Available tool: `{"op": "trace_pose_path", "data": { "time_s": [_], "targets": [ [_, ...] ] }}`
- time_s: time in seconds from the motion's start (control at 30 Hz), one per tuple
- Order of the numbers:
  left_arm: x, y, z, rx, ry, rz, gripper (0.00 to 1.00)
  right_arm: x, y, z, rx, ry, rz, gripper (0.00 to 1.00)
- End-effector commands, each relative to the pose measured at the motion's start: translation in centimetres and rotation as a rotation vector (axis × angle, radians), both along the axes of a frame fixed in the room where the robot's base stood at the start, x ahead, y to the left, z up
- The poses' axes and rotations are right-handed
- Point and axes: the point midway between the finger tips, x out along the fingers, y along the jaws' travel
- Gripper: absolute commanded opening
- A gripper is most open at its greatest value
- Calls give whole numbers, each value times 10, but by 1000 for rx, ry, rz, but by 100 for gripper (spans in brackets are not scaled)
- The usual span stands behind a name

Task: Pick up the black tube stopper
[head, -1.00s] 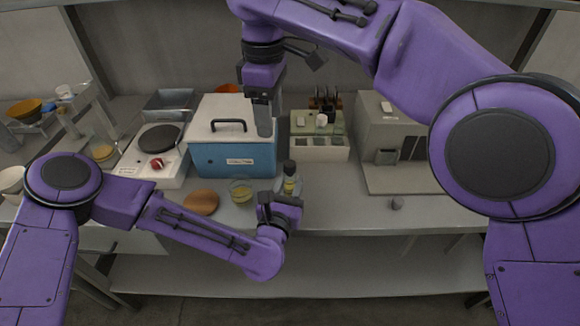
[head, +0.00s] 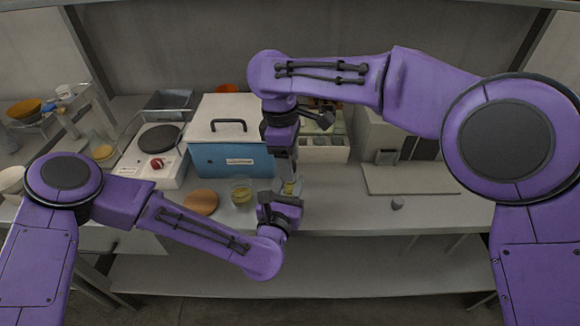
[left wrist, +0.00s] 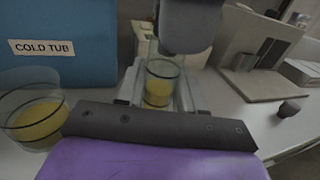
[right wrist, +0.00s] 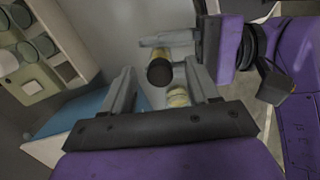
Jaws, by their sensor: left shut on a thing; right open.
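A clear glass tube with yellow liquid (left wrist: 160,85) is between my left gripper's fingers in the left wrist view; it also shows in the head view (head: 291,188). My left gripper (head: 284,198) is shut on it. The black tube stopper (right wrist: 160,72) is a dark round top on the tube in the right wrist view. My right gripper (right wrist: 160,88) is open, pointing down, with its fingers on either side of the stopper and apart from it. In the left wrist view my right gripper (left wrist: 188,28) hides the stopper.
A beaker of yellow liquid (head: 242,192) stands left of the tube, before the blue cold tub (head: 232,160). A small dark grey piece (head: 397,204) lies on the bench at right. A hotplate (head: 158,150) is at left. The bench's front right is mostly clear.

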Motion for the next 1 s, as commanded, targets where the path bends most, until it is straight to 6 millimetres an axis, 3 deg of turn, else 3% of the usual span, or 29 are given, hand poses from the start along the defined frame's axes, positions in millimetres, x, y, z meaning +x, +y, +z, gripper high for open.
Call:
{"op": "trace_pose_path", "data": {
  "time_s": [0.1, 0.2, 0.3, 0.67, 1.0],
  "targets": [
    [0, 0, -1, 0, 1, 0, 6, 0, 0, 0, 0, 0, 0, 60],
    [0, 0, -1, 0, 1, 0, 6, 0, 0, 1, 0, 0, 0, 27],
    [0, 0, 0, 0, 1, 0, 6, 0, 0, 1, 1, 0, 0, 1],
    [0, 0, 0, 0, 1, 0, 6, 1, 0, 5, 2, -2, -1, 0],
    [0, 0, -1, 0, 1, 0, 6, 1, 1, 79, 2, -5, -1, 0]
  ]
}}
